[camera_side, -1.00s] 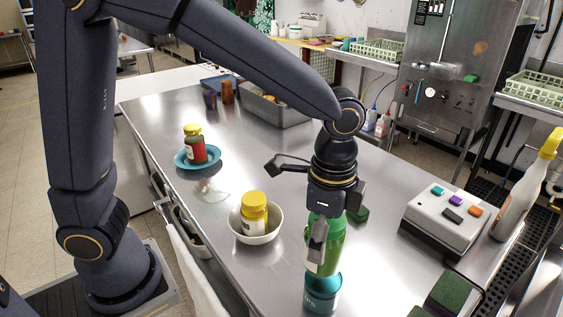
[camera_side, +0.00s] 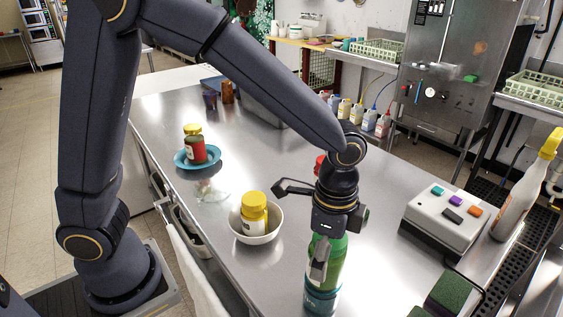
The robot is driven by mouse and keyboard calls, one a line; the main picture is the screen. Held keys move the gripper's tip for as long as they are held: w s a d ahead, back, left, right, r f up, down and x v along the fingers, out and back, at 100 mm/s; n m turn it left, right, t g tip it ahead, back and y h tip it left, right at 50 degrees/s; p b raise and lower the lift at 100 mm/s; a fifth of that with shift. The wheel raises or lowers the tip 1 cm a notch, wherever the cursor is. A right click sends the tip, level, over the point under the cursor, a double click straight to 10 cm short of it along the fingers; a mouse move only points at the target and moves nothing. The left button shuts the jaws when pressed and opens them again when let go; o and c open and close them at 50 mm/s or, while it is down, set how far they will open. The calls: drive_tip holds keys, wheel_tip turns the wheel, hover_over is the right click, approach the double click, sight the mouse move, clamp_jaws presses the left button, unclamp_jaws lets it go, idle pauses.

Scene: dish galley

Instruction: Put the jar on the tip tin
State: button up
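My gripper (camera_side: 320,262) points down at the front of the counter, with a finger against the side of a green jar (camera_side: 334,258) with a pale label. It appears shut on this jar, which is upright. A teal tin (camera_side: 322,303) is directly below the jar, and the jar's lower end overlaps its top in the picture. I cannot tell whether the jar rests on the tin or sits slightly inside or above it. The far finger is hidden.
A yellow-lidded jar (camera_side: 254,212) stands in a white bowl (camera_side: 262,239) to the left. A red jar (camera_side: 195,150) is on a blue plate (camera_side: 184,163). A grey button box (camera_side: 437,226) stands right. A red object (camera_side: 319,164) shows behind my gripper. Bare counter lies between.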

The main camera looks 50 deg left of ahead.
drive_tip(key=shift+o, duration=0.4)
wheel_tip(320, 180, up, 12)
drive_tip(key=s+a+n+t, duration=0.2)
drive_tip(key=s+a+n, duration=0.3)
drive_tip(key=a, duration=0.4)
drive_tip(key=s+a+r+n+t, duration=0.1)
drive_tip(key=s+a+n+t, duration=0.2)
drive_tip(key=s+a+n, duration=0.3)
drive_tip(key=a+n, duration=0.1)
drive_tip(key=a, duration=0.3)
drive_tip(key=shift+r+n+t, duration=0.3)
